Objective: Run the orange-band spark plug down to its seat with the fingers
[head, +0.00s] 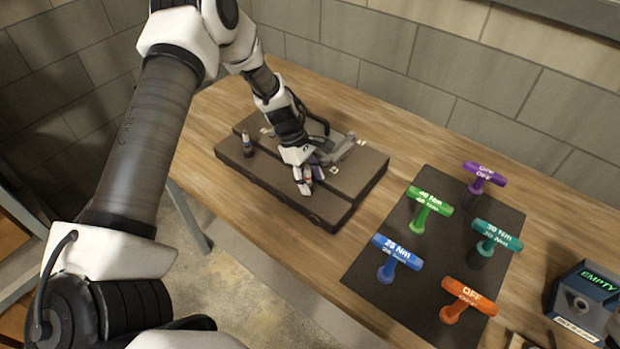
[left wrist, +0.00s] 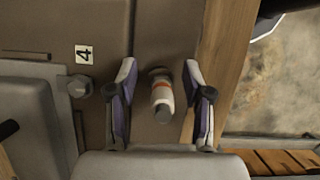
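The orange-band spark plug (left wrist: 161,97) is white with an orange ring and a grey metal end. It stands at a hole in the dark engine block (head: 262,172), beside the label 4 (left wrist: 85,54). My left gripper (left wrist: 159,75) is over the block with its two fingers on either side of the plug. A gap shows between the plug and each finger, so the gripper is open. In the head view the left gripper (head: 308,177) is at the right part of the block and mostly hides the plug. My right gripper is not in view.
A plug with a blue band (head: 247,141) stands at the block's left. A grey cover (head: 337,150) sits behind my gripper. Several coloured T-handles stand on a black mat (head: 440,188) at the right. A box marked EMPTY (head: 585,305) is at the far right.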

